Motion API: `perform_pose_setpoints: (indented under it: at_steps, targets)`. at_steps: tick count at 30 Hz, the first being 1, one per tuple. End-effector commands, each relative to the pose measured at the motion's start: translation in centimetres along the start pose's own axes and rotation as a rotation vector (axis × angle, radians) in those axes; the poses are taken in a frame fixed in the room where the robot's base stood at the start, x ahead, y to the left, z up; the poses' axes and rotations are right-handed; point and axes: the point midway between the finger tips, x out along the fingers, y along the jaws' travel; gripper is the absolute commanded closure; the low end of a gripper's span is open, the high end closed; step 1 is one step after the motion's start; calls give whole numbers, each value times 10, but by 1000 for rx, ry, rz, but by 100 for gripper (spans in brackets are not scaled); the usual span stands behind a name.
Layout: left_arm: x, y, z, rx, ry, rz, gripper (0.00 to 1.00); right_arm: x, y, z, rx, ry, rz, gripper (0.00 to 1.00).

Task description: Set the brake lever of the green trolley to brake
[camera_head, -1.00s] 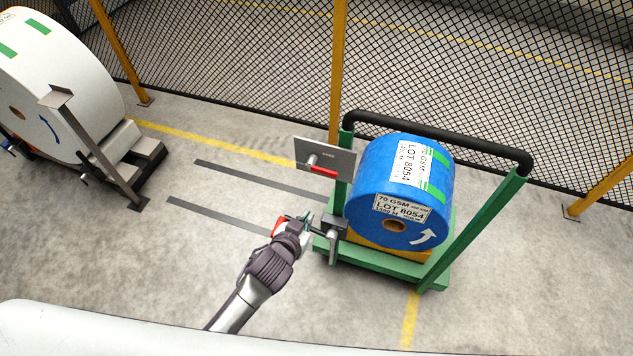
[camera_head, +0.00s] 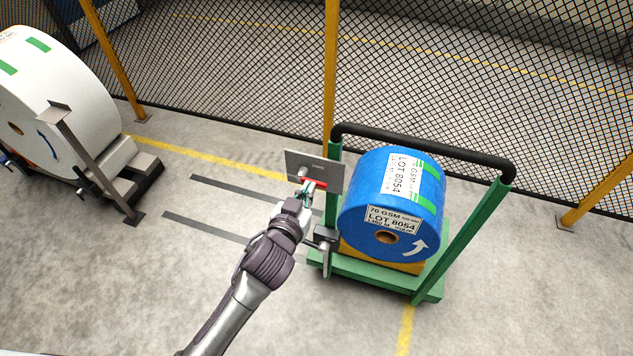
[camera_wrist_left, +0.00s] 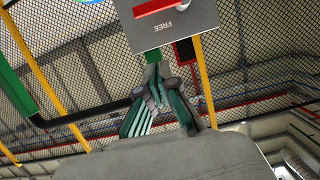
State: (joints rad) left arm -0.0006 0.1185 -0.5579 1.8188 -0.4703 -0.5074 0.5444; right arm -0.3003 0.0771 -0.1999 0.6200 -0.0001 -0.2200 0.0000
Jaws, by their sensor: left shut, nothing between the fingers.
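The green trolley (camera_head: 487,220) stands right of centre in the head view and carries a blue roll (camera_head: 392,205). A grey plate (camera_head: 328,170) is on its left post, with a red-handled lever (camera_head: 321,184) pointing right and slightly down from a grey pivot. My left gripper (camera_head: 309,188) is shut and empty, just below the lever and hiding part of it. I cannot tell whether they touch. In the left wrist view, the plate (camera_wrist_left: 190,38) reads FREE beside the red lever (camera_wrist_left: 156,7), and the shut fingers (camera_wrist_left: 156,72) lie below the plate. My right gripper is not in view.
A grey bracket (camera_head: 325,240) sticks out from the trolley's left side, below my gripper. A white roll on a stand (camera_head: 100,165) is at the left. A mesh fence (camera_head: 440,80) with yellow posts runs behind. The floor between the stand and trolley is clear.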

Motion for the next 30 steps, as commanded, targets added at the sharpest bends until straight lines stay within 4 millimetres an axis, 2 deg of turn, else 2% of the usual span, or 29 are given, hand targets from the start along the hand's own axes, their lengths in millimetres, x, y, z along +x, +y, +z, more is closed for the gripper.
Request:
perform_pose_setpoints:
  at_steps: [6,11,13,18,30]
  targets:
    - [46,0,-3,1,1,0,100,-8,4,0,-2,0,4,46]
    - [75,0,-2,1,-1,0,100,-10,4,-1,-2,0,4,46]
    - [77,1,15,-1,-5,-1,100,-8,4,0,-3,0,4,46]
    - [82,1,33,-2,-2,0,100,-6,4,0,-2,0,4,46]
    - [83,0,39,-1,0,1,100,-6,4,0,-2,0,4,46]
